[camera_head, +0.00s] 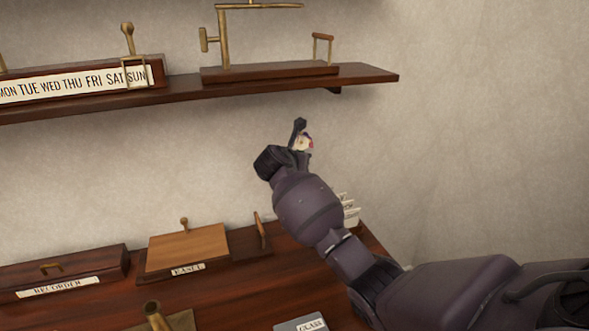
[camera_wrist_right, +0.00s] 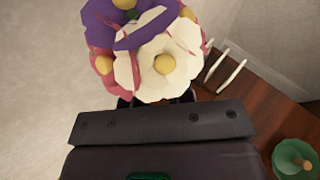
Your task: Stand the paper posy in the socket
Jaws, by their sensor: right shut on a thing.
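The paper posy (camera_head: 304,143) is held up in my right gripper (camera_head: 301,145), in front of the wall and below the shelf. In the right wrist view the posy (camera_wrist_right: 160,62) shows white, purple and pink paper flowers with yellow centres. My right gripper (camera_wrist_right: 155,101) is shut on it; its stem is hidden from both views. A brass tube (camera_head: 152,309), which looks like the socket, stands on a wooden base at the bottom edge of the head view, cut off below. The posy is well above and to the right of it. My left gripper is not in view.
The wall shelf (camera_head: 370,75) carries brass fittings and a weekday strip (camera_head: 75,82). On the desk (camera_head: 235,295) are the recorder box (camera_head: 60,272), the easel (camera_head: 188,247), a grey plate labelled GLASS (camera_head: 300,323) and a white-pronged rack (camera_head: 351,211). A green dish (camera_wrist_right: 284,155) shows in the wrist view.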

